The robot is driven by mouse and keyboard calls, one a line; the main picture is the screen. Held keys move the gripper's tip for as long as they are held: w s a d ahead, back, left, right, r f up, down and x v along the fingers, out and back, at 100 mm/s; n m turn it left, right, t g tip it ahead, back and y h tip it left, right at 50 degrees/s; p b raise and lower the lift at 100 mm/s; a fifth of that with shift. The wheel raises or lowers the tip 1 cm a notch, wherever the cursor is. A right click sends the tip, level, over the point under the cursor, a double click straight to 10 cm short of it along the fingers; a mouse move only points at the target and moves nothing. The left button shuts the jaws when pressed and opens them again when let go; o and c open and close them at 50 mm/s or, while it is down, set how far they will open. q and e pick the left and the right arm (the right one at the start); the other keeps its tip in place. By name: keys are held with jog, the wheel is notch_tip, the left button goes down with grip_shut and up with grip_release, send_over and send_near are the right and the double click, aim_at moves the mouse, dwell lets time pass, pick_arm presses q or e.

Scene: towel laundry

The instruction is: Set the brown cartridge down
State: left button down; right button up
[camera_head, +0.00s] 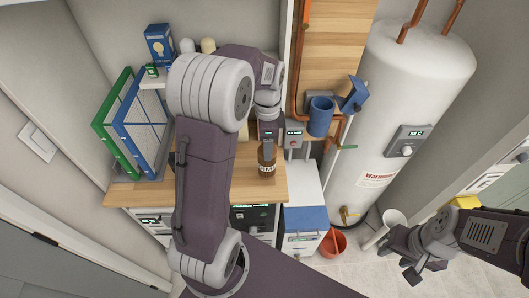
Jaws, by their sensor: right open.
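The brown cartridge (267,161), a small jar-like cylinder with a pale label, shows upright over the wooden counter (258,191). I cannot tell whether its base touches the counter. My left gripper (267,147) points down from above and overlaps the cartridge's top. Its fingers are mostly hidden, so I cannot tell whether they are shut on it. My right gripper (398,263) is open and empty at the lower right, over the floor and far from the cartridge.
Green-framed and blue-framed panels (140,125) stand at the counter's left. A blue bulb box (160,45) sits above them. A blue cup (321,115) is right of the cartridge, near copper pipes and a white water heater (405,90). An orange bucket (333,243) is on the floor.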

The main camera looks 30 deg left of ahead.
pick_arm(q)
jog(key=shift+w+f, duration=0.1)
jog(key=shift+f, duration=0.3)
jog(key=f, duration=0.2)
jog(key=shift+s+f, duration=0.25)
jog(key=shift+f, duration=0.15)
jog(key=shift+w+f, duration=0.15)
jog(key=shift+f, duration=0.2)
jog(key=c, duration=0.5)
grip_release()
